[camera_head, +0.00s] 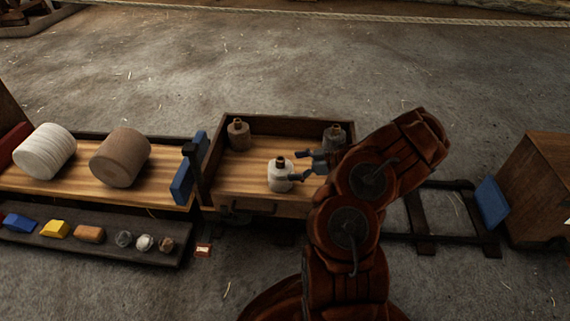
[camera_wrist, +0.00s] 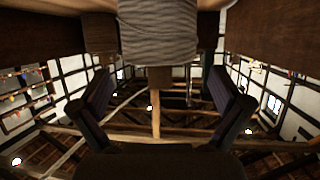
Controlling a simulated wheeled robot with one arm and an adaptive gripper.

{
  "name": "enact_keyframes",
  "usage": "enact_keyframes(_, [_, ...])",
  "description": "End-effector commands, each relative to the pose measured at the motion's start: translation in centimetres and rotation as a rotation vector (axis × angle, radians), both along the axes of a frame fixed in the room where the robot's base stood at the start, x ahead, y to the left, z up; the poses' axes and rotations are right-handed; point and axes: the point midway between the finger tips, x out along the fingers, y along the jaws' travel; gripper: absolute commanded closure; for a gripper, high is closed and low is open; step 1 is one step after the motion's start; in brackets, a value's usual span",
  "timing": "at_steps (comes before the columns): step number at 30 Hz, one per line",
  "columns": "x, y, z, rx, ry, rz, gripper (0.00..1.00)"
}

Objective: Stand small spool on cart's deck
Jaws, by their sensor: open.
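A small white spool (camera_head: 280,175) with a brown top stands upright on the cart's deck (camera_head: 235,178), near its front middle. It fills the top middle of the wrist view (camera_wrist: 158,35). My gripper (camera_head: 298,166) comes in from the right, low over the deck, with its fingers apart beside the spool. In the wrist view the two fingers (camera_wrist: 162,100) spread to either side with a gap between them and the spool. A brown small spool (camera_head: 238,136) stands at the deck's back left, and a grey one (camera_head: 334,137) at the back right, partly hidden by my arm.
A long flat wagon (camera_head: 80,185) on the left carries a large white roll (camera_head: 44,152) and a brown roll (camera_head: 120,158). A low dark shelf (camera_head: 95,245) in front holds small coloured blocks and lumps. Rails (camera_head: 455,215) lead right to a wooden box (camera_head: 540,190). The floor behind is clear.

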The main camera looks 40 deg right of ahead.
Motion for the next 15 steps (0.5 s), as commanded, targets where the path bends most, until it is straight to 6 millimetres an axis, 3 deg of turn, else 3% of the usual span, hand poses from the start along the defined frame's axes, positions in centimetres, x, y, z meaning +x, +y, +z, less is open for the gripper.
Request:
enact_keyframes(5, [-1.2,-1.1,0.7,-0.001,0.001,-0.002,0.00])
enact_keyframes(8, [-1.1,-0.6,1.4,0.009,0.006,0.012,0.00])
enact_keyframes(11, [-0.3,1.8,3.0,0.038,0.031,0.056,0.00])
enact_keyframes(15, [0.9,7.2,6.8,0.095,0.107,0.152,0.00])
